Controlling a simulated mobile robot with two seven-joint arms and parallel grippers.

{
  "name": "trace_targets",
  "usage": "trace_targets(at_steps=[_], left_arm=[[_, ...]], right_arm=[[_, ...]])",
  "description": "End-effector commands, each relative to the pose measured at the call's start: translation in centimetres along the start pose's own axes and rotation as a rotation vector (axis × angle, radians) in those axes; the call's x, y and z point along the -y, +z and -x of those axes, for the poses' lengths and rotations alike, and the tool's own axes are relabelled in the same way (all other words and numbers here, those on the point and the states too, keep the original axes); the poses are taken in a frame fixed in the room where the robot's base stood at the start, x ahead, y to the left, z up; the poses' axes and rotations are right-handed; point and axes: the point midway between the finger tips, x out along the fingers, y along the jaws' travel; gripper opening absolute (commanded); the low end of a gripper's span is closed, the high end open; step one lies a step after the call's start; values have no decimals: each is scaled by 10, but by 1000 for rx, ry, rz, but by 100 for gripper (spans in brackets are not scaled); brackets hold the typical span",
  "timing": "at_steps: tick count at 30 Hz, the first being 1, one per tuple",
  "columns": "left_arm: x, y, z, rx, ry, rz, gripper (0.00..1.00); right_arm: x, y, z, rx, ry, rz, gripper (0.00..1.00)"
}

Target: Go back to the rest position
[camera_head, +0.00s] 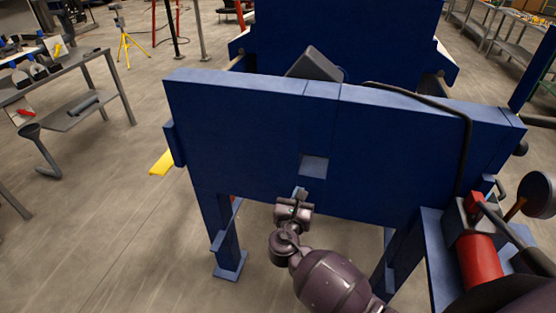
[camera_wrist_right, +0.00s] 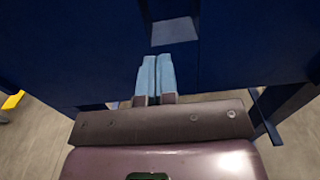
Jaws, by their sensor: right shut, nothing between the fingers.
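My right gripper (camera_head: 300,192) is in front of the blue filter press (camera_head: 245,130), just below a small rectangular opening (camera_head: 314,165) in its front plate. In the right wrist view its two pale blue fingers (camera_wrist_right: 155,76) are together with nothing between them. They point at the dark blue plate, below the opening (camera_wrist_right: 174,31). I cannot tell whether the fingertips touch the plate. My left gripper is in neither view.
A red cylinder (camera_head: 478,258) with a lever stands at the right. A black hose (camera_head: 466,150) hangs over the plate. A workbench (camera_head: 75,70) with tools stands at the left. A yellow piece (camera_head: 161,163) juts out left of the press.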

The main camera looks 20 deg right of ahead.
Motion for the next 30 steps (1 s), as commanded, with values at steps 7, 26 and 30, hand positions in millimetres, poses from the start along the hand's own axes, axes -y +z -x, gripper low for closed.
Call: trace_targets(at_steps=[7,26,30], left_arm=[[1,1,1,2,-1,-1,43],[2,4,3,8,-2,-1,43],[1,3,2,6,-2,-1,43]], right_arm=[[-1,0,1,0,5,-52,0],[-33,-23,36,-677,51,-1683,0],[-12,-31,59,-859,-89,-2093,0]])
